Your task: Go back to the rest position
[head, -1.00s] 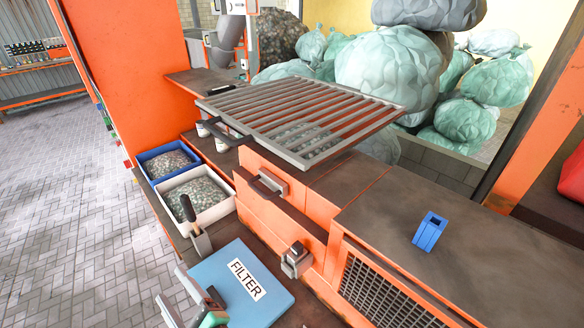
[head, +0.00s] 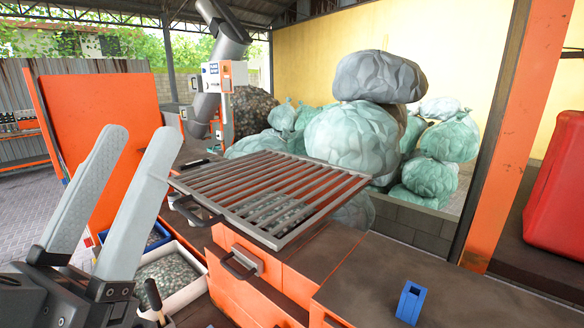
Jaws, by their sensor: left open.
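My left gripper (head: 134,148) is raised at the left of the head view, close to the camera. Its two long grey fingers are spread apart, with nothing between them. It covers part of the orange panel and of the bins behind it. My right gripper is not in view.
A metal grate (head: 272,190) lies over the orange machine (head: 290,268), with flakes under its bars. A white bin (head: 197,284) of flakes and a blue bin (head: 160,237) stand left of it. A blue block (head: 410,302) lies on the right-hand top. Green bags (head: 352,137) are piled behind.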

